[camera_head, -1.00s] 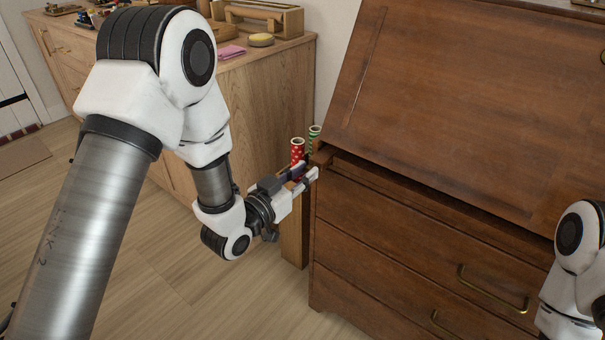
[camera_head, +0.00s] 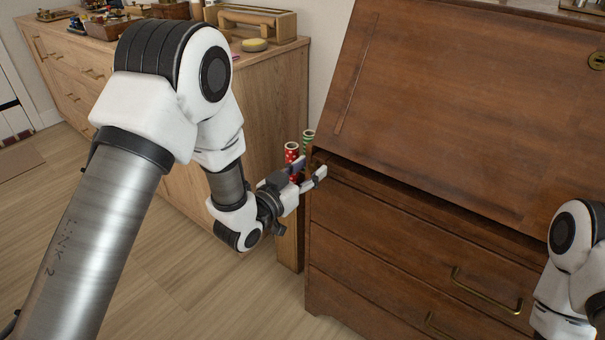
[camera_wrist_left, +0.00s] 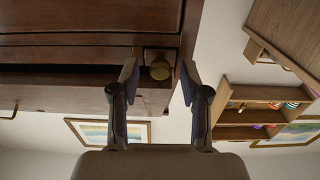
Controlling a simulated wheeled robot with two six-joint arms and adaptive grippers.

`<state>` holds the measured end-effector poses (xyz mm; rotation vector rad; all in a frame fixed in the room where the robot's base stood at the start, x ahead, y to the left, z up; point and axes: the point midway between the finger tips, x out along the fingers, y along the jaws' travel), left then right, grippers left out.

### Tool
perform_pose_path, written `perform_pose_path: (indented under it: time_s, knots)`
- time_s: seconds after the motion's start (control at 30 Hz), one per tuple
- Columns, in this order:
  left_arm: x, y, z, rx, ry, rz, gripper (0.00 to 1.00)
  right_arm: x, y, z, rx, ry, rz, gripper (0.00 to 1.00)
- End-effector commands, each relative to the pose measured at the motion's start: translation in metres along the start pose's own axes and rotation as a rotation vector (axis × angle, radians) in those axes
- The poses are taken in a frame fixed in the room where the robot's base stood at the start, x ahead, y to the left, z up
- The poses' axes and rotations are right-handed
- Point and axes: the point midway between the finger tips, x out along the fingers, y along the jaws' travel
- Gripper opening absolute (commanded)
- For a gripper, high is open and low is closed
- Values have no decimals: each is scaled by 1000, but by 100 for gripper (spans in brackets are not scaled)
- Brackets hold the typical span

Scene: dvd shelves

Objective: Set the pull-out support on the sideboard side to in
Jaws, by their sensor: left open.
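The wooden drop-front desk (camera_head: 440,110) stands at the right, its slanted lid shut. At its upper left front corner, on the sideboard side, is the pull-out support (camera_head: 317,157), largely hidden by my gripper. My left gripper (camera_head: 311,172) is open at this corner. In the wrist view the left gripper's fingers (camera_wrist_left: 158,86) stand on either side of the knob; I cannot tell whether they touch. How far the support sticks out is unclear. My right gripper is out of view.
The light wood sideboard (camera_head: 262,100) stands left of the desk. Drawers with brass handles (camera_head: 487,290) lie below. The floor in front is clear.

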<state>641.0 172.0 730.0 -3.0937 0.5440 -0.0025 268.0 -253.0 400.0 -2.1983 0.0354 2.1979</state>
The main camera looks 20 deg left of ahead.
Motion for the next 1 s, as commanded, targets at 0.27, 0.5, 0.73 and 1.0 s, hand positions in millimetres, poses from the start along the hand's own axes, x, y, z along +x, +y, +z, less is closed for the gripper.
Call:
perform_pose_path:
  time_s: [0.27,0.5,0.73,1.0]
  knots:
    - [-52,-1,1,-5,-4,-3,46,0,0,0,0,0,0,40]
    - [-106,-1,1,-4,-3,-3,46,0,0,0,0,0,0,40]
    - [-118,0,0,0,1,1,46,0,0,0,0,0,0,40]
    - [-117,0,0,0,0,1,46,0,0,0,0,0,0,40]
